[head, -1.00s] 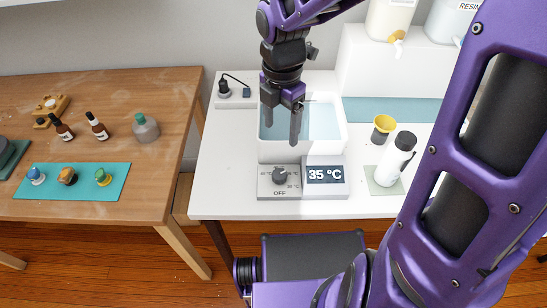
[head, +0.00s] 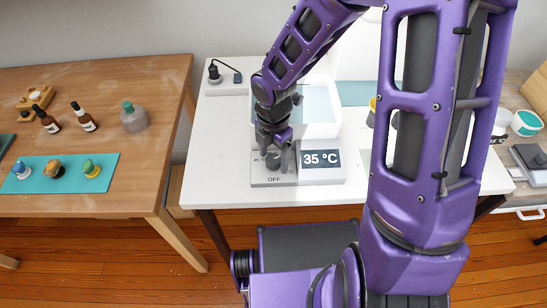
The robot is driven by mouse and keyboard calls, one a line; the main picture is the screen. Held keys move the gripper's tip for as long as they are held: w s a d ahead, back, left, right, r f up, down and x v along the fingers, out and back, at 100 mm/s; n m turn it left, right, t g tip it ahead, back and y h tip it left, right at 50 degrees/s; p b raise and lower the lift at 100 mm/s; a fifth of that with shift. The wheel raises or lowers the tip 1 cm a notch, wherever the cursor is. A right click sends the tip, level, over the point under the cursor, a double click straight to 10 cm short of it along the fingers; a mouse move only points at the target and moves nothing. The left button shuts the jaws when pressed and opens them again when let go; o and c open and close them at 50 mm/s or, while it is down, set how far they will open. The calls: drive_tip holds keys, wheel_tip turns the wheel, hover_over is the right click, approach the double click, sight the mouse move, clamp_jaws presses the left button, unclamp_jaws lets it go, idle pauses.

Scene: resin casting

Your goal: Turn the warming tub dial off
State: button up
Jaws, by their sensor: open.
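The warming tub (head: 318,131) is a white box with pale blue liquid on the white table. Its grey control panel (head: 262,181) is at the front, with the word OFF at the lower edge and a display (head: 321,159) reading 35 °C. The dark dial (head: 274,162) is on the panel, partly hidden by my gripper. My gripper (head: 275,155) points down with its fingers at the dial, one on each side as far as I can see. It is open. Whether the fingers touch the dial cannot be told. The dial's pointer direction is hidden.
A socket with a black plug (head: 214,73) is behind the tub at left. My arm covers much of the white table's right side.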

drive_tip(key=shift+f, duration=0.1)
clamp_jaws()
idle(0.4)
drive_tip(key=shift+m, duration=0.3)
drive_tip(key=m, duration=0.5)
drive_tip(key=m+b, duration=0.1)
drive_tip(key=m, duration=0.5)
drive_tip(key=shift+m+b, duration=0.3)
drive_tip(key=m+b, duration=0.1)
drive_tip(key=m, duration=0.4)
drive_tip(key=shift+m, duration=0.3)
drive_tip(key=m+b, duration=0.1)
drive_tip(key=m, duration=0.4)
drive_tip(key=shift+m+b, duration=0.3)
drive_tip(key=shift+b, duration=0.05)
